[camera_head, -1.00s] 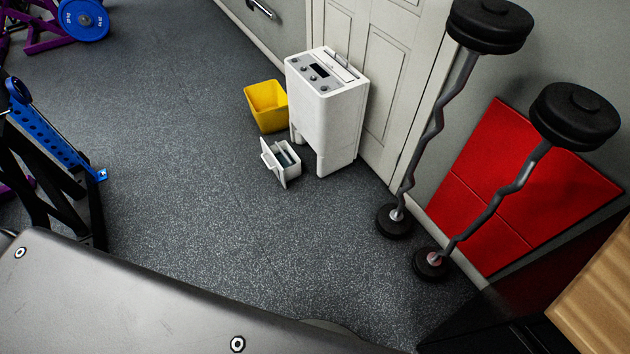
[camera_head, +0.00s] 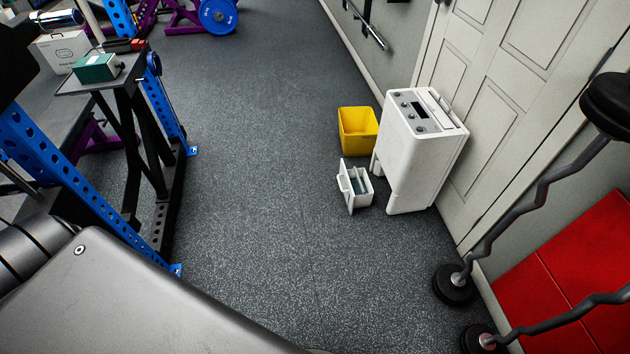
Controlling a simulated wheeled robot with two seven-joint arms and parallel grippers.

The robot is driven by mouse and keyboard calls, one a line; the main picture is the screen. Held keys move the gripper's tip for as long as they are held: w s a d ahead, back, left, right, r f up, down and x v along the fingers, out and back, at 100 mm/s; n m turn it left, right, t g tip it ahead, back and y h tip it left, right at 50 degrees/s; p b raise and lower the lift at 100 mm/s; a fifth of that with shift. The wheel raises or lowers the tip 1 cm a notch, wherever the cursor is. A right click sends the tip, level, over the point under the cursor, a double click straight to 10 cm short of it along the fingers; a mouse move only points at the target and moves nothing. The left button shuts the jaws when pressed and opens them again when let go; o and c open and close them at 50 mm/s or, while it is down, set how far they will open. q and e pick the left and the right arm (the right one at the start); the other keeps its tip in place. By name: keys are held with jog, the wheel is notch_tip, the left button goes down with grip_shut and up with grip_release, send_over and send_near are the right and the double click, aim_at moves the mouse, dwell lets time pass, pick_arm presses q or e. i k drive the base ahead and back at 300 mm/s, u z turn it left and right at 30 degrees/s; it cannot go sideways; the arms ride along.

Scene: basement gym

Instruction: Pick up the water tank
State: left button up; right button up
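A small white open-topped water tank (camera_head: 361,186) stands on the dark speckled floor, right of the picture's middle. It has an upright front panel and something bluish-grey inside, too small to make out. It is beside the foot of a white dehumidifier-like machine (camera_head: 418,150) with a control panel on top. A yellow bin (camera_head: 357,130) stands just behind the tank, close to the machine. Neither of my grippers is in the picture.
Two curl bars with black weights (camera_head: 454,284) lean at the right by red panels (camera_head: 575,275). A white door (camera_head: 505,90) is behind the machine. A blue and black rack (camera_head: 150,150) stands at the left. The floor between rack and tank is clear.

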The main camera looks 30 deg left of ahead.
aim_at(356, 186)
jog(key=u, duration=0.8)
jog(key=i, duration=1.35)
jog(key=z, duration=0.8)
jog(key=i, duration=0.5)
jog(key=z, duration=0.65)
